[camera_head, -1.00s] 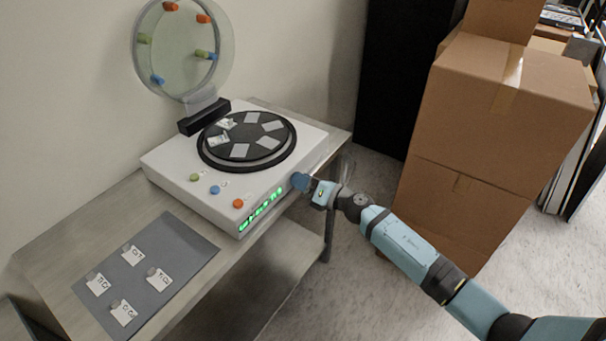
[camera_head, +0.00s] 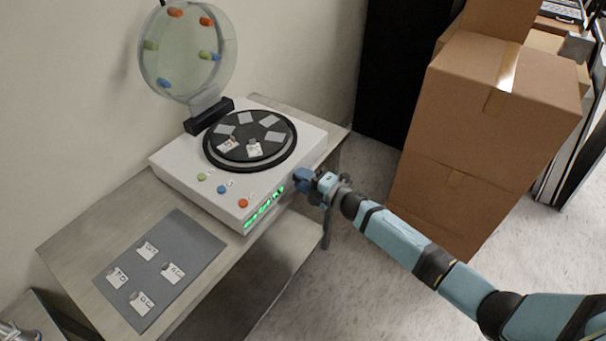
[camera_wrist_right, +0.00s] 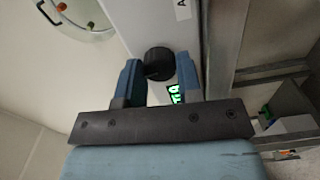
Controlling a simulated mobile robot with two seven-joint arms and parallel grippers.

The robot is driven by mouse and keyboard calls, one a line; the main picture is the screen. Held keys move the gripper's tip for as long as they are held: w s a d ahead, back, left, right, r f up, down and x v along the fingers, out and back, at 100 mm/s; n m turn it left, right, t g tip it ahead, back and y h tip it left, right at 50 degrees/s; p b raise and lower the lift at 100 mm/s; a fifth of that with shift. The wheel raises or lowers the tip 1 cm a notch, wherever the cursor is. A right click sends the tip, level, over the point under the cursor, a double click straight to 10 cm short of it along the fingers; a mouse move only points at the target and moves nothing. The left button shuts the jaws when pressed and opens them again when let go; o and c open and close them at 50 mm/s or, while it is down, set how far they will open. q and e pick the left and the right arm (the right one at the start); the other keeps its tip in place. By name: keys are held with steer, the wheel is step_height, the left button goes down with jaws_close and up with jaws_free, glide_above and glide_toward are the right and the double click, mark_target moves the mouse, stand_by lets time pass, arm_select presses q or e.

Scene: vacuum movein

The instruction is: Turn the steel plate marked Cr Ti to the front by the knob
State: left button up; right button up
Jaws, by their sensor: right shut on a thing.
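My right gripper (camera_head: 304,178) is at the right front of the white machine (camera_head: 175,163). In the right wrist view its two blue fingers (camera_wrist_right: 158,72) are closed around the sides of the dark round knob (camera_wrist_right: 157,58). In the head view the knob is hidden behind the gripper. The black round turntable (camera_head: 250,163) on top of the machine carries several grey steel plates. Two of them bear small white labels, one at the front (camera_head: 254,150) and one at the front left (camera_head: 227,145). The lettering is too small to read. My left gripper is not seen.
The clear round lid (camera_head: 188,55) stands open behind the turntable. Green, blue and orange buttons and a green display (camera_head: 264,207) are on the machine. A grey mat (camera_head: 190,240) with several labelled pieces lies on the table. Cardboard boxes (camera_head: 500,110) stand at the right.

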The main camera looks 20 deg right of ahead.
steer(key=m+p, duration=0.2)
steer(key=m, duration=0.2)
steer(key=shift+r+m, duration=0.1)
steer(key=shift+m, duration=0.3)
stand_by(0.4)
steer(key=o, duration=0.9)
steer(key=v, duration=1.3)
steer(key=shift+s+d, duration=0.25)
steer(key=shift+s, duration=0.05)
